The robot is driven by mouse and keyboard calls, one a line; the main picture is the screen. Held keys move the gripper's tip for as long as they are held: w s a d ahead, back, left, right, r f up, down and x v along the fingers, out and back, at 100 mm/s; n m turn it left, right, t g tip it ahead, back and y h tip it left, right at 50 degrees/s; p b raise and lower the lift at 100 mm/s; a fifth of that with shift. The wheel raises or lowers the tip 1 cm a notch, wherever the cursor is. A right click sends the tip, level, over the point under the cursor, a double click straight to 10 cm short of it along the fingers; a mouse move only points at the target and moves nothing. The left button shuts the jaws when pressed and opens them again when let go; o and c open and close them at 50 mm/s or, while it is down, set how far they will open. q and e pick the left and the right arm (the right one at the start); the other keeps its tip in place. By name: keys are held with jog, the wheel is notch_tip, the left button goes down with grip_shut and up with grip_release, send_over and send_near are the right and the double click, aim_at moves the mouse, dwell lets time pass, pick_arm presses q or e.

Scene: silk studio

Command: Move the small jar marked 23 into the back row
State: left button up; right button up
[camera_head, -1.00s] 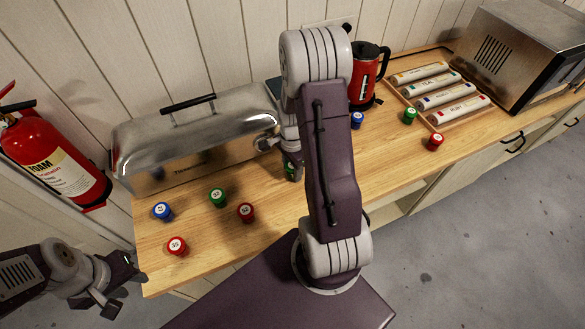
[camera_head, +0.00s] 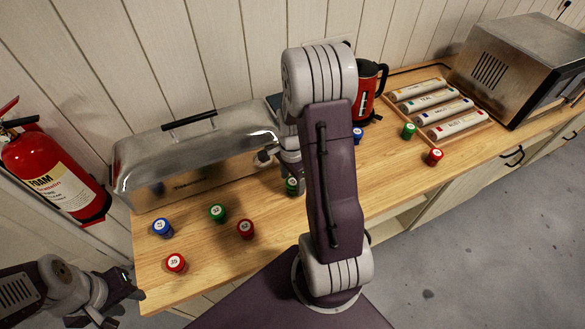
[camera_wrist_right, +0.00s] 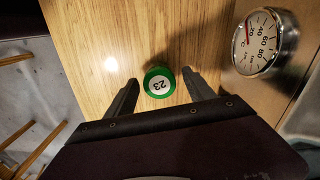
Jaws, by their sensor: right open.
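The small jar marked 23 (camera_wrist_right: 158,84) has a green rim and a white top in the right wrist view. It stands on the wooden counter between the fingers of my right gripper (camera_wrist_right: 163,88), which is open around it. In the head view a green jar (camera_head: 291,186) shows just below my right wrist, partly hidden by my arm. To its left stand a green jar (camera_head: 217,213), a blue jar (camera_head: 162,228) and two red jars (camera_head: 245,229) (camera_head: 176,263). My left gripper (camera_head: 118,305) is at the lower left, off the counter; its fingers are unclear.
A steel grill-like box (camera_head: 190,160) stands behind the jars, its dial (camera_wrist_right: 263,43) close beside my right gripper. Further right are a red kettle (camera_head: 368,90), more jars, a tray of labelled tubes (camera_head: 437,130) and a steel oven (camera_head: 515,65).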

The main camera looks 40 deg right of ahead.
aim_at(292, 182)
notch_tip(292, 182, up, 10)
jog(key=s+a+f+n, duration=0.1)
jog(key=s+a+n, duration=0.1)
jog(key=a+n, duration=0.5)
jog(key=s+a+f+n+t, duration=0.1)
jog(key=s+a+f+n, duration=0.1)
jog(key=a+n, duration=0.5)
jog(key=s+n, duration=0.1)
jog(key=n, duration=0.3)
jog(key=shift+s+a, duration=0.25)
jog(key=shift+a, duration=0.05)
